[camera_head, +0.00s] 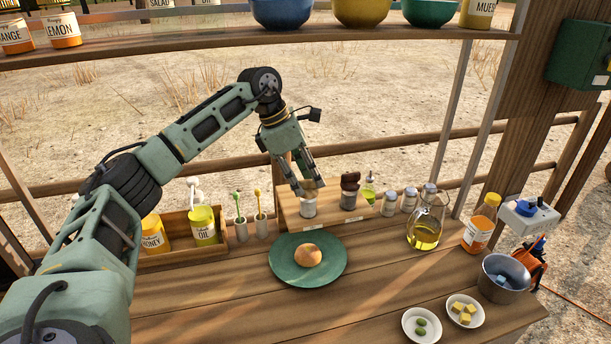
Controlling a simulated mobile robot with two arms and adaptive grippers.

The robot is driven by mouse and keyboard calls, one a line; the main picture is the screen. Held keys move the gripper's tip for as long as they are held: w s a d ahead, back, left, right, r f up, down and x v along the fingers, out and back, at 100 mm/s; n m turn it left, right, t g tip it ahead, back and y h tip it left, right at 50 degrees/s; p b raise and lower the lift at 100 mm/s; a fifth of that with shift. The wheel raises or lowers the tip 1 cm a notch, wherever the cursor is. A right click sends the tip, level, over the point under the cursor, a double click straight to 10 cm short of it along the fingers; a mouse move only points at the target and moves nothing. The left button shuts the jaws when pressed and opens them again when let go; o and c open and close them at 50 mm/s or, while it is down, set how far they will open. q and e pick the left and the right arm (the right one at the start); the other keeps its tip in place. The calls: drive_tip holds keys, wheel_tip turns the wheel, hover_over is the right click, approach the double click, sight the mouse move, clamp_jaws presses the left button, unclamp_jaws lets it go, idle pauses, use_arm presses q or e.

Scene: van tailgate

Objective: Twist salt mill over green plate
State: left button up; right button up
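The salt mill (308,207), pale-bodied with a brownish top, stands upright on a low wooden riser behind the green plate. The green plate (285,273) lies on the wooden counter with a round bread roll (307,255) on it. My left gripper (310,187) reaches down from above, its two fingers apart around the mill's top. The fingers look wider than the top, and contact is not clear. They partly hide the top. My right gripper is not in view.
A dark-topped mill (350,191), an oil bottle (369,188) and small jars (389,204) stand right of the salt mill. A glass oil jug (424,222) is further right. A wooden crate (180,258) with jars is left. The front counter is mostly clear.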

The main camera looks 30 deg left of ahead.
sight(300, 180)
use_arm(q)
drive_tip(key=v, duration=0.3)
drive_tip(key=shift+a+r, duration=0.1)
drive_tip(key=shift+r, duration=0.1)
drive_tip(key=s+a, duration=0.7)
drive_tip(key=a, duration=0.2)
drive_tip(key=shift+s+f, duration=0.25)
drive_tip(key=shift+s, duration=0.1)
drive_tip(key=shift+f, duration=0.1)
